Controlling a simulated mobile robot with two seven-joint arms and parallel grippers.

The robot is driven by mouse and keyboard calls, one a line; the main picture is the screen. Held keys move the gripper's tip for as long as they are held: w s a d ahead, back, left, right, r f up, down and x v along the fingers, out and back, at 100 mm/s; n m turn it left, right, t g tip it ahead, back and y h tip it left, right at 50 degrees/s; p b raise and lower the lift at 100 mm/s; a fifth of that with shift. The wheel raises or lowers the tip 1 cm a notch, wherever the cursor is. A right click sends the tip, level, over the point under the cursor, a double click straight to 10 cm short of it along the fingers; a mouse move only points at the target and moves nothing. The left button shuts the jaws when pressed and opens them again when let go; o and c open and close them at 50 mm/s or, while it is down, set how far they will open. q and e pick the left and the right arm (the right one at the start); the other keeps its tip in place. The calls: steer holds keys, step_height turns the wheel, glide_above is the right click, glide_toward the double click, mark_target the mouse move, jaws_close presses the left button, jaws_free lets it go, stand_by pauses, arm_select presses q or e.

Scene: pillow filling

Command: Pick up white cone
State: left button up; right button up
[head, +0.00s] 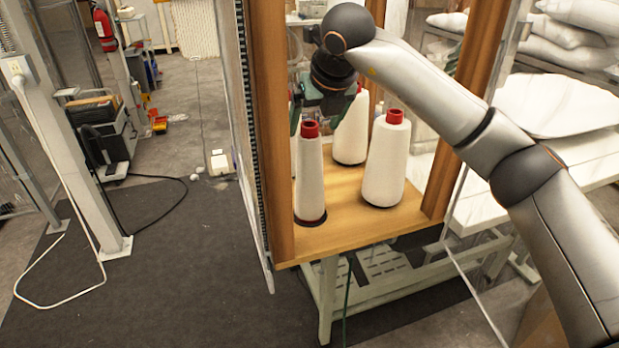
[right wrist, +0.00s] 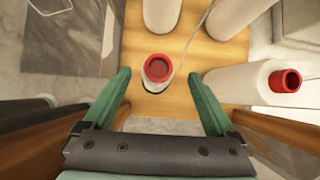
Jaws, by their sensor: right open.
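A white cone (head: 310,180) with a red top stands upright at the front left of the wooden shelf. In the right wrist view this cone (right wrist: 157,73) shows from above, between and beyond the green fingers. My right gripper (head: 318,108) is open above and around the level of its red top, with a finger on either side and no visible contact. A second white cone (head: 386,165) stands to the right, and a third (head: 349,142) stands behind, partly covered by my gripper. My left gripper is in neither view.
The wooden shelf (head: 350,225) has upright posts at left (head: 272,130) and right (head: 462,100), close beside my arm. Further white cones (right wrist: 230,14) show at the top of the wrist view.

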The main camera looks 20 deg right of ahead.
mark_target(310, 137)
steer(key=p+x, duration=0.1)
steer(key=x, duration=0.3)
steer(key=shift+a+f, duration=0.1)
steer(key=shift+f, duration=0.3)
jaws_close()
stand_by(0.4)
